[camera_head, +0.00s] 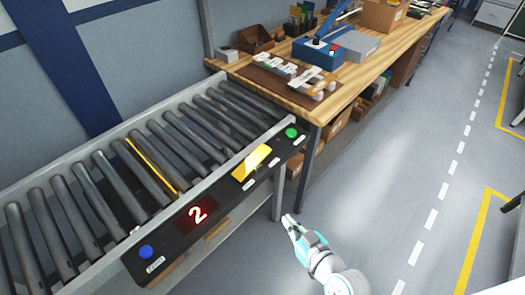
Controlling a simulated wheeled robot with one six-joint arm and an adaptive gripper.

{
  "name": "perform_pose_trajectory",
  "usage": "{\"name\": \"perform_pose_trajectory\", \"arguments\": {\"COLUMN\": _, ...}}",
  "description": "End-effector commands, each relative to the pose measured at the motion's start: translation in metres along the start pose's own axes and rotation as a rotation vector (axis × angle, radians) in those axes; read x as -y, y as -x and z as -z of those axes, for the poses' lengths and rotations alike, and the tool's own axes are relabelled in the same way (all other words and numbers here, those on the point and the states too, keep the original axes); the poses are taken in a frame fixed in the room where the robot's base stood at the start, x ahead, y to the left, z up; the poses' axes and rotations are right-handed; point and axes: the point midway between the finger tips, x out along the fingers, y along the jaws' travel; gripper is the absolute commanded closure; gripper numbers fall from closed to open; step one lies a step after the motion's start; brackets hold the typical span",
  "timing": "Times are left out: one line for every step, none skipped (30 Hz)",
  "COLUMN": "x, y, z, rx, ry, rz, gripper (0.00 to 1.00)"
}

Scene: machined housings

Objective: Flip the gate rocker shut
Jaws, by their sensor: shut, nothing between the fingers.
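A thin yellow bar (152,167) lies across the conveyor between rollers, perhaps the gate. My gripper (289,220) is shut and empty, to the lower right of the rocker and apart from the panel, over the floor side.
The panel also has a blue button (146,252), a green button (291,132) and a red display (198,212) reading 2. A wooden bench (385,62) with parts and a blue device (318,52) stands behind. Open grey floor (400,170) lies to the right.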

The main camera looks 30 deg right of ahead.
Motion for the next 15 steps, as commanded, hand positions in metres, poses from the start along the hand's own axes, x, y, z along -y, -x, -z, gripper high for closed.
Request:
{"name": "perform_pose_trajectory", "arguments": {"x": -0.005, "y": -0.011, "z": 0.011, "rx": -0.011, "ry": 0.01, "rz": 0.01, "gripper": 1.0}}
{"name": "perform_pose_trajectory", "arguments": {"x": -0.007, "y": -0.016, "z": 0.017, "rx": -0.015, "ry": 0.017, "rz": 0.019, "gripper": 1.0}}
{"name": "perform_pose_trajectory", "arguments": {"x": -0.01, "y": -0.023, "z": 0.023, "rx": -0.019, "ry": 0.027, "rz": 0.032, "gripper": 1.0}}
{"name": "perform_pose_trajectory", "arguments": {"x": -0.012, "y": -0.028, "z": 0.029, "rx": -0.022, "ry": 0.035, "rz": 0.042, "gripper": 1.0}}
{"name": "perform_pose_trajectory", "arguments": {"x": -0.014, "y": -0.033, "z": 0.034, "rx": -0.025, "ry": 0.042, "rz": 0.051, "gripper": 1.0}}
{"name": "perform_pose_trajectory", "arguments": {"x": -0.017, "y": -0.038, "z": 0.042, "rx": -0.031, "ry": 0.054, "rz": 0.064, "gripper": 1.0}}
{"name": "perform_pose_trajectory", "arguments": {"x": -0.019, "y": -0.043, "z": 0.048, "rx": -0.036, "ry": 0.064, "rz": 0.075, "gripper": 1.0}}
{"name": "perform_pose_trajectory", "arguments": {"x": -0.021, "y": -0.047, "z": 0.054, "rx": -0.04, "ry": 0.074, "rz": 0.085, "gripper": 1.0}}
{"name": "perform_pose_trajectory", "arguments": {"x": -0.025, "y": -0.052, "z": 0.062, "rx": -0.047, "ry": 0.088, "rz": 0.098, "gripper": 1.0}}
{"name": "perform_pose_trajectory", "arguments": {"x": -0.027, "y": -0.056, "z": 0.069, "rx": -0.052, "ry": 0.099, "rz": 0.109, "gripper": 1.0}}
{"name": "perform_pose_trajectory", "arguments": {"x": -0.029, "y": -0.06, "z": 0.075, "rx": -0.057, "ry": 0.112, "rz": 0.12, "gripper": 1.0}}
{"name": "perform_pose_trajectory", "arguments": {"x": -0.032, "y": -0.064, "z": 0.084, "rx": -0.064, "ry": 0.127, "rz": 0.135, "gripper": 1.0}}
{"name": "perform_pose_trajectory", "arguments": {"x": -0.035, "y": -0.067, "z": 0.09, "rx": -0.07, "ry": 0.14, "rz": 0.145, "gripper": 1.0}}
{"name": "perform_pose_trajectory", "arguments": {"x": -0.037, "y": -0.07, "z": 0.097, "rx": -0.076, "ry": 0.153, "rz": 0.156, "gripper": 1.0}}
{"name": "perform_pose_trajectory", "arguments": {"x": -0.04, "y": -0.073, "z": 0.106, "rx": -0.083, "ry": 0.171, "rz": 0.169, "gripper": 1.0}}
